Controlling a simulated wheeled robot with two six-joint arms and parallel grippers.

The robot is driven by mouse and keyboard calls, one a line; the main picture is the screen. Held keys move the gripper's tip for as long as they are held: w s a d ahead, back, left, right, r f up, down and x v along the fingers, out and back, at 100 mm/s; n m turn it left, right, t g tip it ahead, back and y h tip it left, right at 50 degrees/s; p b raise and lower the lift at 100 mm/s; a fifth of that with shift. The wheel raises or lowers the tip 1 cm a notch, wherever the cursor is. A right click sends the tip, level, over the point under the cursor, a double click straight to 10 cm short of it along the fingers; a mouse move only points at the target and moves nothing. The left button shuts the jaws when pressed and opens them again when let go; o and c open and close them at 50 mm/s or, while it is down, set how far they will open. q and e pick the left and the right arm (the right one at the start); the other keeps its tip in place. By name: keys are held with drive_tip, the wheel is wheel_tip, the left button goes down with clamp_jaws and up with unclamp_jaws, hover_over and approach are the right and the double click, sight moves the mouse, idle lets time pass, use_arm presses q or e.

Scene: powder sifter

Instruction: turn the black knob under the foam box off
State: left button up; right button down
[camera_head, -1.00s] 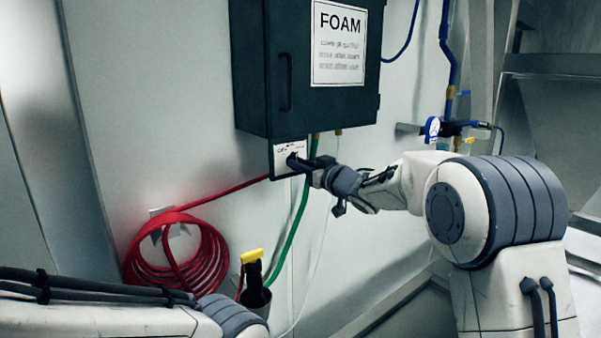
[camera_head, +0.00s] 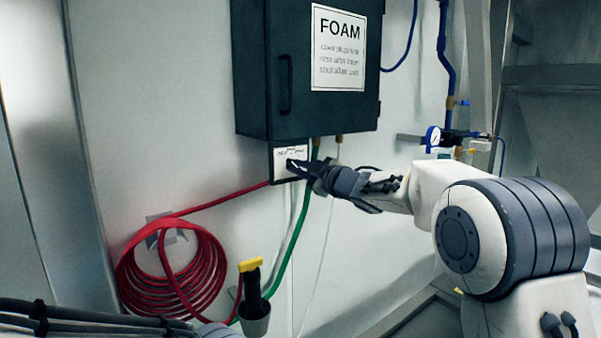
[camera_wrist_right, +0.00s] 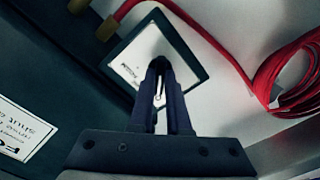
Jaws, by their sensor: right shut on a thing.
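The dark foam box (camera_head: 307,108) hangs on the wall with a white FOAM label. Below it is a small white plate (camera_head: 283,155) with a dark frame, which also shows in the right wrist view (camera_wrist_right: 130,62). My right gripper (camera_head: 297,166) reaches in from the right with its fingertips at this plate. It is shut on the black knob, which the fingers mostly hide. In the right wrist view the fingers (camera_wrist_right: 159,72) come together over the middle of the plate. The knob's exact angle cannot be told. My left gripper is out of view; only part of my left arm shows at bottom left.
A coiled red hose (camera_head: 172,275) hangs on the wall at left and runs to the plate. A green hose (camera_head: 297,228) drops from under the box. A yellow-handled tool (camera_head: 252,280) stands in a grey holder. A gauge with a blue rim (camera_head: 433,137) is at right.

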drive_tip(key=shift+r, duration=0.15)
idle(0.3)
drive_tip(key=c, duration=0.9)
unclamp_jaws()
drive_tip(key=b+v, duration=0.3)
drive_tip(key=v, duration=0.7)
drive_tip(key=shift+s+d, duration=0.1)
drive_tip(key=shift+s, duration=0.05)
